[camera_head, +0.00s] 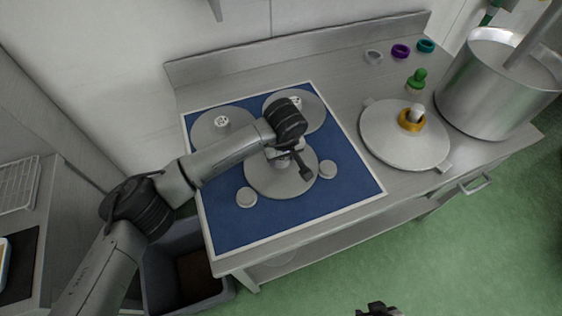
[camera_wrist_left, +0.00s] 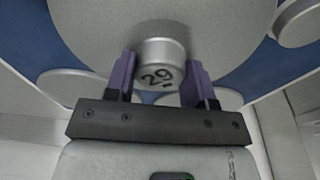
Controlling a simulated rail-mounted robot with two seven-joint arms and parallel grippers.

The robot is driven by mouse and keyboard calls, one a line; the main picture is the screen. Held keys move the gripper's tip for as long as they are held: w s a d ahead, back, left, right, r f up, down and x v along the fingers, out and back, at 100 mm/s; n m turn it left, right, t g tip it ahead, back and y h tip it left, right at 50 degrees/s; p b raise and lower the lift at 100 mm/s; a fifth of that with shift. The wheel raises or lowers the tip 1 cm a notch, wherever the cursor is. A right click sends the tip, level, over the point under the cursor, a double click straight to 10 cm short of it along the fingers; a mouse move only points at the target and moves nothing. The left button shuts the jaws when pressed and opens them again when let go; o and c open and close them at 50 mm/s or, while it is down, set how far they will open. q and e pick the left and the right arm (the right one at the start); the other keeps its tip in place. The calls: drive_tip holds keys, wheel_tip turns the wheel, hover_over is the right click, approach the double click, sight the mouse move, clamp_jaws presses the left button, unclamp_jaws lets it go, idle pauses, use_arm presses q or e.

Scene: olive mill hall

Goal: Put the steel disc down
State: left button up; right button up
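The steel disc (camera_head: 282,182) is a wide grey round plate with a knob at its centre. It is over the front middle of the blue mat (camera_head: 345,190); I cannot tell whether it touches the mat. My left gripper (camera_head: 284,160) is above it and partly hides its knob. In the left wrist view, the purple-padded fingers (camera_wrist_left: 160,78) close on both sides of the knob (camera_wrist_left: 162,62), marked 29, with no clear gap. My right gripper (camera_head: 378,310) shows only as a dark bit at the bottom edge of the head view.
Two more knobbed discs, left (camera_head: 212,128) and right (camera_head: 312,112), lie at the back of the mat. A round lid (camera_head: 385,140) and a steel pot (camera_head: 480,95) stand right. A grey bin (camera_head: 160,275) is below left.

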use_arm(q)
drive_tip(key=c, duration=0.7)
drive_tip(key=shift+r, duration=0.1)
drive_tip(key=shift+r, duration=0.1)
